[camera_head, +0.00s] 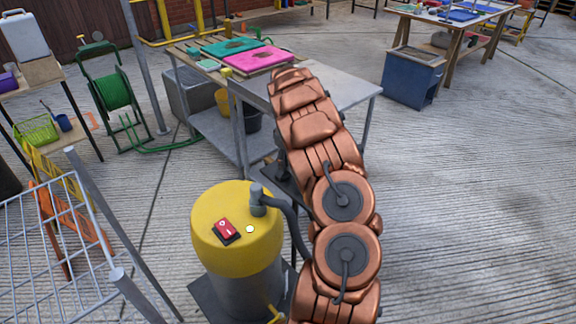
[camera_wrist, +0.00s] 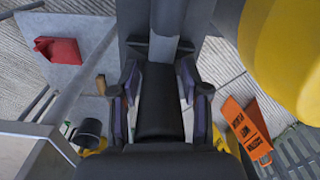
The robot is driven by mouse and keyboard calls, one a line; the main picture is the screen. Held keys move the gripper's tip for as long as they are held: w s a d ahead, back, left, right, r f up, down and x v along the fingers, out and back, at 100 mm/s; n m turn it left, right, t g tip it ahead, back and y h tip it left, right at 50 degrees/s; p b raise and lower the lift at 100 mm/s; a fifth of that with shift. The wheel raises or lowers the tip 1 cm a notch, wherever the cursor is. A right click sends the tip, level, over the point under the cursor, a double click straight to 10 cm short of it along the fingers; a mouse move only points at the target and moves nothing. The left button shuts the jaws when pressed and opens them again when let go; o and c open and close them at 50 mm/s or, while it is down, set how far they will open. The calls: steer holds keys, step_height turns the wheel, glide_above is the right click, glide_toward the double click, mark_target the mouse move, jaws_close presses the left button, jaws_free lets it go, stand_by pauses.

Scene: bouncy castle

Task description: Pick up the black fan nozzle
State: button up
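In the wrist view, a long black piece (camera_wrist: 160,105), which looks like the black fan nozzle, lies between the two fingers of my gripper (camera_wrist: 160,88). The fingers stand one on each side of it and look spread, with narrow gaps beside it. I cannot tell whether any pad touches it. In the head view, my copper-coloured arm reaches toward the grey metal table (camera_head: 335,90) and hides most of the gripper. A dark part shows at the arm's left side there, but I cannot tell what it is.
A yellow-topped drum (camera_head: 237,245) with a red switch and grey hose stands close left of my arm; its yellow side also fills the wrist view's right (camera_wrist: 290,55). A white wire rack (camera_head: 50,250) and orange sign (camera_wrist: 245,130) are near. Open concrete lies right.

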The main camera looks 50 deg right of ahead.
steer(key=c, duration=0.7)
